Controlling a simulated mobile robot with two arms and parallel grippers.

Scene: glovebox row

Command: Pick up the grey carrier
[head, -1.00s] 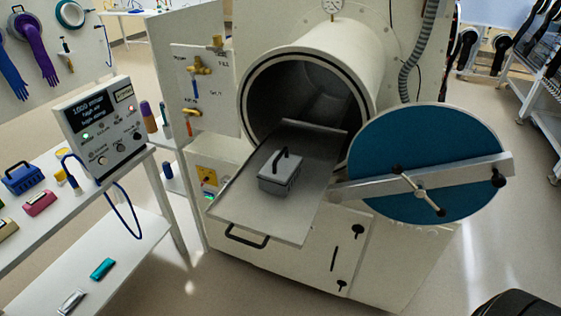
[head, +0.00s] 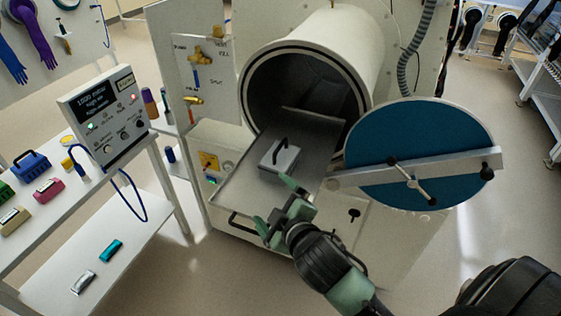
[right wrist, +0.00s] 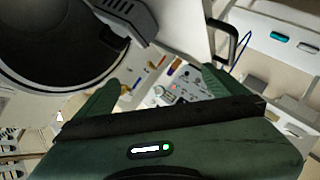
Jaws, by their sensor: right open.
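The grey carrier (head: 279,160), a small box with a dark arched handle, sits on the metal slide-out tray (head: 236,190) in front of the round chamber opening. In the right wrist view, part of the carrier (right wrist: 126,14) shows at the top edge, cut off by the frame. My right gripper (head: 276,205) is open and empty, over the tray's front part, just nearer than the carrier. Its fingers are apart from the carrier's handle, and one fingertip overlaps the carrier's lower right in the head view. My left gripper is not in view.
The open blue round door (head: 420,125) with its metal bar stands right of the tray. The chamber's rim (head: 252,82) rises behind it. A shelf at left holds a control box (head: 105,115), a blue carrier (head: 30,166) and a pink one (head: 48,189).

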